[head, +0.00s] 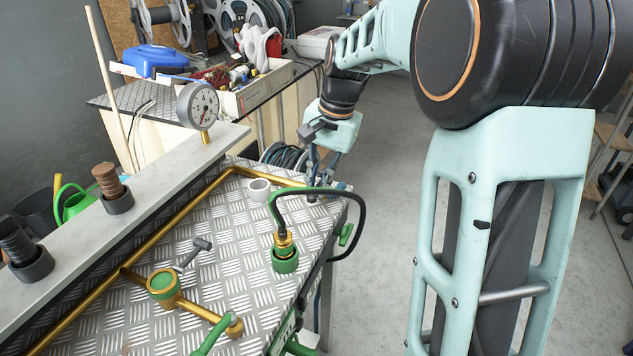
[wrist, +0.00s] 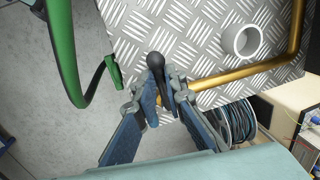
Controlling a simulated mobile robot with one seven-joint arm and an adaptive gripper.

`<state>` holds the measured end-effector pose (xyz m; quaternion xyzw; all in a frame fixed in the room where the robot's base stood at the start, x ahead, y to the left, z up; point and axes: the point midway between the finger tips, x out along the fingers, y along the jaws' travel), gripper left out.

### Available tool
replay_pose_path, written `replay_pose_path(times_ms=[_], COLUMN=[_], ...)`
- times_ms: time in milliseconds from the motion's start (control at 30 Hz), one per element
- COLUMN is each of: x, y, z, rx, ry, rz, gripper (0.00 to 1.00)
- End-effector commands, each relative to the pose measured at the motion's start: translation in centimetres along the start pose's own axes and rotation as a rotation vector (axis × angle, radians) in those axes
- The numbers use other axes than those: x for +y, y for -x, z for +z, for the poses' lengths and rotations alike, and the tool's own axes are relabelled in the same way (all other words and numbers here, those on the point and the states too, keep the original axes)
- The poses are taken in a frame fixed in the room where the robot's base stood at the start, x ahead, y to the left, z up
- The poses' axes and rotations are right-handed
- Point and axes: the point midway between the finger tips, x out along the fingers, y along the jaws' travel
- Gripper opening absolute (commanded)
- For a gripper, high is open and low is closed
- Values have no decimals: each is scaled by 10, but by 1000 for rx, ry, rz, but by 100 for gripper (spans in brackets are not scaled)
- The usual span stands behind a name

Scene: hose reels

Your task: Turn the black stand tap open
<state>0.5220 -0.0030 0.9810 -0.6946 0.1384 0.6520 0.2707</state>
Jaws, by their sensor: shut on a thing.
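My gripper (head: 318,182) is low at the far right corner of the metal bench, by the end of the brass pipe. In the wrist view my gripper (wrist: 162,88) has its two blue-grey fingers closed around a black lever (wrist: 156,62), the handle of the black stand tap. The lever's rounded end sticks out past the fingertips. The tap's body is mostly hidden by the fingers. The brass pipe (wrist: 235,75) runs up to the gripper from the right. In the head view the fingers hide most of the tap.
A green and black hose (head: 318,191) arches from a brass fitting close to the gripper. A green handle (head: 346,235) hangs at the bench edge. A white ring (head: 259,190) lies on the bench (head: 240,236). A coiled hose (head: 284,155) is behind.

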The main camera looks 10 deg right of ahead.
Motion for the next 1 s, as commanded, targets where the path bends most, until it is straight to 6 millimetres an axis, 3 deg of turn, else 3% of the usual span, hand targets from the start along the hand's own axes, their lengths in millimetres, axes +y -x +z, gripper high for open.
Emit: replay_pose_path(times_ms=[433,1000], x=[17,41], y=[5,9], z=[0,-20], rx=[-82,-188], ry=[318,850], rz=[0,-3], gripper=[0,0])
